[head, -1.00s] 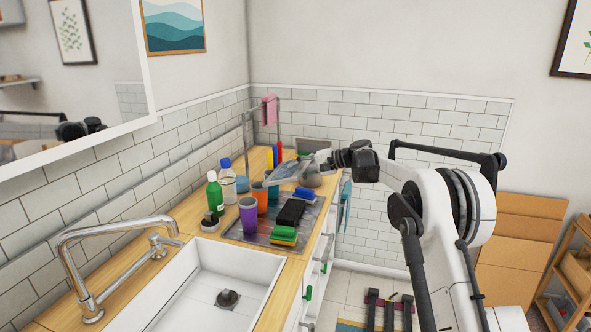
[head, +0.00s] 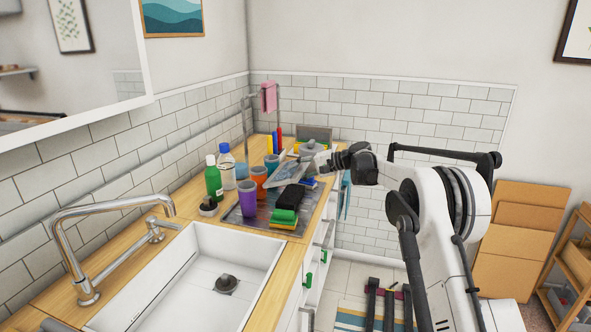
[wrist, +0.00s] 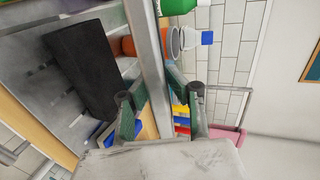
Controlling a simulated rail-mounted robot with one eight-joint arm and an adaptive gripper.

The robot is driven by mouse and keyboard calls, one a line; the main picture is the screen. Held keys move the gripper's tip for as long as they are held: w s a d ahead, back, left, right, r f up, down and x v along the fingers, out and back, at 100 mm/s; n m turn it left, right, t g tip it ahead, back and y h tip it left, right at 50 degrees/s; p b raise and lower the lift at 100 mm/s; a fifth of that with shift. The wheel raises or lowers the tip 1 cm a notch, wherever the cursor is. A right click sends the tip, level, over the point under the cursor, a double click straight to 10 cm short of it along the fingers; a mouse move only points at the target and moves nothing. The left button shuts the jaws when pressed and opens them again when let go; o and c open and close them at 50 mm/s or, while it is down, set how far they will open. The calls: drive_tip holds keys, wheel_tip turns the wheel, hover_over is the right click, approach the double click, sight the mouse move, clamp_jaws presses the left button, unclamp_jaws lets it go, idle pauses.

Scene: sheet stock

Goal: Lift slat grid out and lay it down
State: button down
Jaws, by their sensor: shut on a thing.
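My gripper (head: 322,165) is over the far part of the counter. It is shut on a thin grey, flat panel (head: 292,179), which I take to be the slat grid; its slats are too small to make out. In the wrist view its narrow grey edge (wrist: 147,50) runs up between the two fingers of my gripper (wrist: 158,108). The panel is tilted and hangs above the counter items. Whether its low end touches anything is hidden.
A metal drain tray (head: 240,222) holds a purple cup (head: 248,197), an orange cup (head: 260,181), a black block (head: 291,197) and sponges (head: 284,216). Green (head: 213,180) and blue-capped bottles (head: 227,165) stand left. The sink (head: 200,265) is in front.

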sight(296, 195)
drive_tip(key=shift+f+b, duration=1.45)
drive_tip(key=shift+f, duration=1.1)
drive_tip(key=shift+f+b, duration=0.4)
drive_tip(key=shift+f, duration=0.25)
drive_tip(key=shift+d+y+b, duration=0.15)
drive_tip(key=shift+y+b, duration=0.25)
drive_tip(key=shift+b, duration=0.15)
drive_tip(key=c, duration=1.6)
unclamp_jaws()
drive_tip(key=shift+s, duration=0.1)
drive_tip(key=shift+c, duration=0.2)
drive_tip(key=shift+f, duration=0.2)
drive_tip(key=shift+s+d+r+b, duration=0.1)
drive_tip(key=shift+s+d+b, duration=0.1)
drive_tip(key=shift+d, duration=0.8)
drive_tip(key=shift+s+d+f+b, duration=0.1)
drive_tip(key=shift+s+d+b, duration=0.1)
drive_tip(key=shift+d, duration=0.8)
drive_tip(key=shift+s+d+r+b, duration=0.1)
drive_tip(key=shift+s+d, duration=0.1)
drive_tip(key=shift+d, duration=0.8)
